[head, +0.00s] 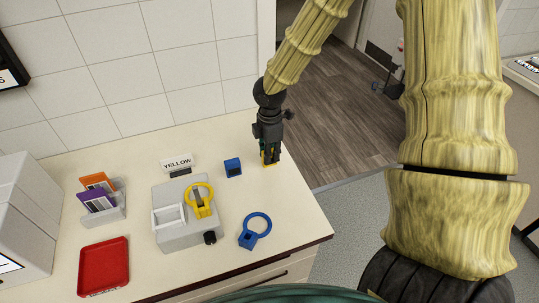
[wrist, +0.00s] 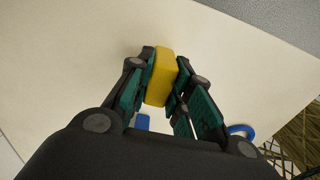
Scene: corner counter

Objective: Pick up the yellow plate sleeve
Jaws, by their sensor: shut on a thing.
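The yellow plate sleeve (head: 269,158), a small yellow block, is between the fingers of my gripper (head: 268,153) at the back right of the counter. In the wrist view the yellow sleeve (wrist: 160,77) stands out between the green-padded fingers of my gripper (wrist: 163,85), which is shut on it. Its lower part is over or on the pale counter; I cannot tell whether it touches. The fingers hide part of its sides.
A blue block (head: 233,167) sits left of my gripper, near a YELLOW sign (head: 177,163). A grey fixture (head: 180,235) carries a yellow ring (head: 211,190). A blue ring piece (head: 258,224), red tray (head: 104,268) and card holder (head: 103,212) stand on the counter (head: 290,235).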

